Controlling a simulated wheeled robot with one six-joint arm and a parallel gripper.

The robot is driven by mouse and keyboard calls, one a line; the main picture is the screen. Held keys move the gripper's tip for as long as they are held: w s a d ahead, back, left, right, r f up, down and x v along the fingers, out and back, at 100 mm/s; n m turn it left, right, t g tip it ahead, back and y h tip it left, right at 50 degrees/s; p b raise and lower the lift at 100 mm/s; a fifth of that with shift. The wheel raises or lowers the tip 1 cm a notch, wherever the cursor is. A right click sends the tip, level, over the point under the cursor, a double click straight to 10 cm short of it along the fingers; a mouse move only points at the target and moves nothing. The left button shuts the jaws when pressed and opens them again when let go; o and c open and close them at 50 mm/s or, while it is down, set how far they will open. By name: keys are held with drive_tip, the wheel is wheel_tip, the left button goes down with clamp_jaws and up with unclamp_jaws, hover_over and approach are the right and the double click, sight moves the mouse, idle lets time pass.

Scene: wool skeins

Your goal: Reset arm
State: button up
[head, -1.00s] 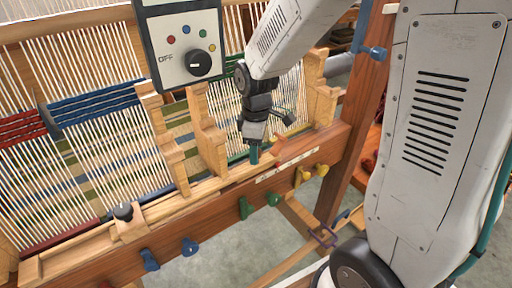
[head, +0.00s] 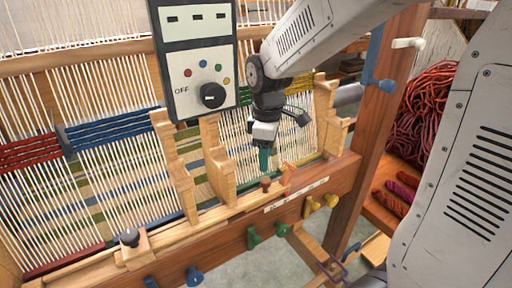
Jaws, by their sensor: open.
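My gripper (head: 265,158) points down in front of the loom's white warp threads, just above the wooden front beam (head: 235,222). It is open, and its teal fingertips show only small, so the gap between them is hard to make out. I see nothing held in it. My arm comes in from the upper right, bent at the wrist. A small brown knob (head: 266,184) and an orange piece (head: 289,174) sit on the beam close to the fingertips.
A control box (head: 198,60) with a dial hangs left of my arm. Wooden uprights (head: 218,165) stand left of my gripper. Coloured pegs (head: 254,237) stick out of the beam's front.

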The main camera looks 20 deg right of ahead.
drive_tip(key=shift+s+f+m, duration=0.1)
drive_tip(key=shift+s+m, duration=0.3)
drive_tip(key=shift+m, duration=0.3)
drive_tip(key=s+r+m, duration=0.4)
drive_tip(key=s, duration=0.6)
drive_tip(key=s+d+r+m+t, duration=0.1)
drive_tip(key=s+r+m, duration=0.2)
drive_tip(key=s, duration=0.8)
drive_tip(key=shift+d+r+m, duration=0.3)
drive_tip(key=shift+r+m, duration=0.05)
drive_tip(key=shift+m, duration=0.85)
drive_tip(key=shift+c, duration=0.2)
